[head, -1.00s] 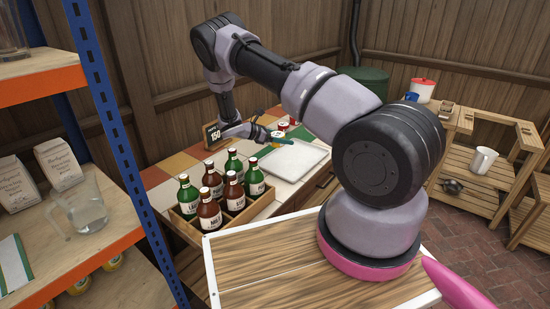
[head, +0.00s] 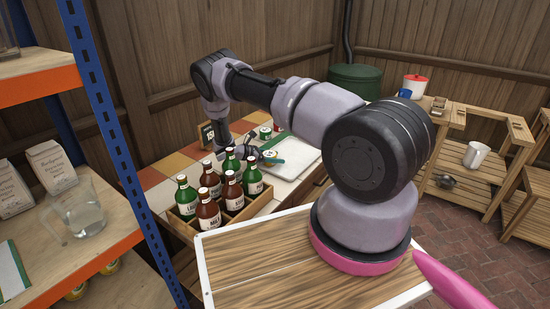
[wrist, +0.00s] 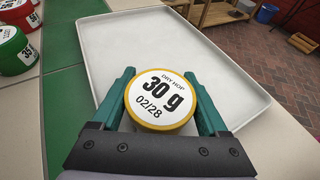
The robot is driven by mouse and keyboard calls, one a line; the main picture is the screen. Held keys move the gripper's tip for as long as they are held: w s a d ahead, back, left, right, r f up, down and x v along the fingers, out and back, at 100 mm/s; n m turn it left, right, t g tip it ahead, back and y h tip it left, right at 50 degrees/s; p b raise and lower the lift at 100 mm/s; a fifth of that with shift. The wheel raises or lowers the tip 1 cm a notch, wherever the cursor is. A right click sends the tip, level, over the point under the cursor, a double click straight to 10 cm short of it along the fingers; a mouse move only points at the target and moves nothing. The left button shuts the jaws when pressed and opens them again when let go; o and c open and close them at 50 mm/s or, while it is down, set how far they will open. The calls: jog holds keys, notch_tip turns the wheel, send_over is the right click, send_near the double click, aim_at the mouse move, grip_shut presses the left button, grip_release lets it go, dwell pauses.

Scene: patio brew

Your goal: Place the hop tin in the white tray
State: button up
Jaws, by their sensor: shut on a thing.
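The hop tin (wrist: 160,97) is round with a yellow rim and a white lid reading "DRY HOP 30 g 02/28". My gripper (wrist: 162,92) is shut on it, one teal finger on each side. In the wrist view the tin overlaps the near edge of the white tray (wrist: 205,45); I cannot tell how high it is held. The tray is empty where it shows. In the head view the tray (head: 302,158) lies on the counter, and my gripper (head: 268,158) is at its left side, with the tin hard to make out.
A red tin (wrist: 18,12) and a green tin (wrist: 14,52) stand on the counter left of the tray. A wooden crate (head: 213,226) of several bottles (head: 209,213) stands in front. A price sign (head: 206,134) stands behind. The shelf post (head: 105,120) rises at left.

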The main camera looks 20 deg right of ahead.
jog(key=o, duration=1.2)
jog(key=shift+f, duration=0.1)
jog(key=shift+o, duration=0.2)
